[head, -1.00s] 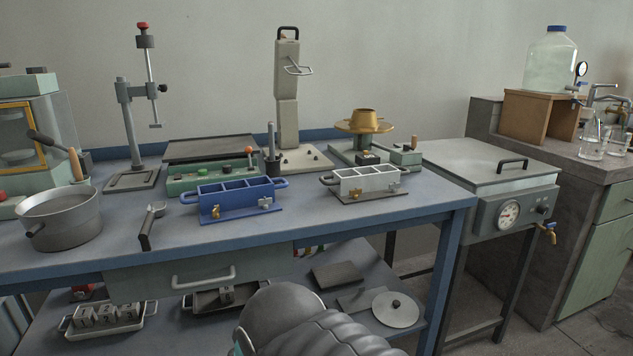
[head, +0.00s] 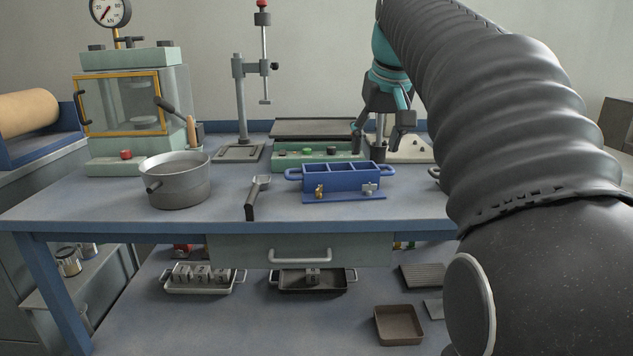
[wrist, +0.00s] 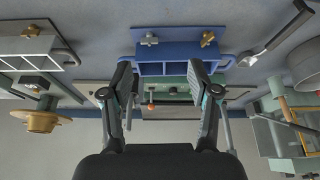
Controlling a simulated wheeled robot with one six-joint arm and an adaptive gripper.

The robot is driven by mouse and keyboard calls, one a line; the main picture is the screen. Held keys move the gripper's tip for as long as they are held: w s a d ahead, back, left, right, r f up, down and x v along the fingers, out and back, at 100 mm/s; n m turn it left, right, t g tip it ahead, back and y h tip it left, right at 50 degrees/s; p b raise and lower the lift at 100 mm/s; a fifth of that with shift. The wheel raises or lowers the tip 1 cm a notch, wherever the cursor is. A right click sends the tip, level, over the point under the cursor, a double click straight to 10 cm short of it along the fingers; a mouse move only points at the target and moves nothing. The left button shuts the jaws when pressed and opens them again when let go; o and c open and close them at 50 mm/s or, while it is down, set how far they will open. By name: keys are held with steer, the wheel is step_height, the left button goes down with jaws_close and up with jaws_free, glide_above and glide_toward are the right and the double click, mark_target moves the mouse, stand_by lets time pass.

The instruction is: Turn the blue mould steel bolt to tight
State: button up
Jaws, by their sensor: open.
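The blue mould (head: 336,180) is an open box with several compartments and a handle at each end, standing on the bench. On its front plate, the silver steel bolt (head: 369,188) is at the right and a brass bolt (head: 319,191) at the left. The wrist view is upside down: the blue mould (wrist: 168,50) has the steel bolt (wrist: 149,39) at left and the brass bolt (wrist: 207,40) at right. My gripper (head: 381,136) is open and empty, above and behind the mould's right end. Its fingers (wrist: 159,80) point toward the mould, apart from it.
A white mould (wrist: 32,48) with its own bolts stands beside the blue one, mostly hidden behind my arm in the head view. A grey pot (head: 178,182) and a dark-handled tool (head: 256,196) lie to the left. A green device (head: 318,153) is behind.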

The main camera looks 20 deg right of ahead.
mark_target(370, 185)
steer(key=b+x, duration=0.1)
steer(key=x, duration=0.3)
steer(key=w+d+x, duration=0.1)
steer(key=x, duration=0.4)
steer(key=w+d+r+b+x, duration=0.1)
steer(key=x, duration=0.3)
steer(key=shift+d+f+b, duration=0.2)
steer(key=shift+b, duration=0.15)
steer(key=shift+c, duration=0.2)
jaws_close()
